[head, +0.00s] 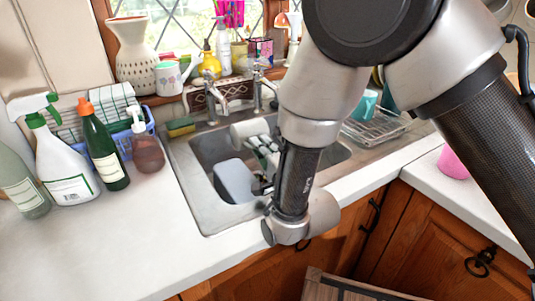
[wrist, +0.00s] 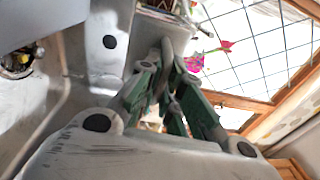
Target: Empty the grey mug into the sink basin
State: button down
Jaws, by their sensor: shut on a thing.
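My gripper (wrist: 167,66) has green-sided fingers, closed on a narrow grey part that looks like the handle of the grey mug (wrist: 168,18). The mug shows only in part at the top of the wrist view, beyond the fingertips; its opening and contents cannot be made out. In the head view my arm reaches down over the sink basin (head: 207,199) and hides much of it. The basin also shows in the wrist view, with a round drain (wrist: 17,62) at the left.
A pale blue-grey block-like thing (head: 235,181) is in the basin. A tap (head: 213,98) and a sponge (head: 181,127) are behind it. Spray and green bottles (head: 103,145) stand left. A dish rack (head: 376,128) and a pink cup (head: 452,163) are right. The front left counter is clear.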

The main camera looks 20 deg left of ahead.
jog(key=shift+d+r+m, duration=0.2)
jog(key=shift+m, duration=0.3)
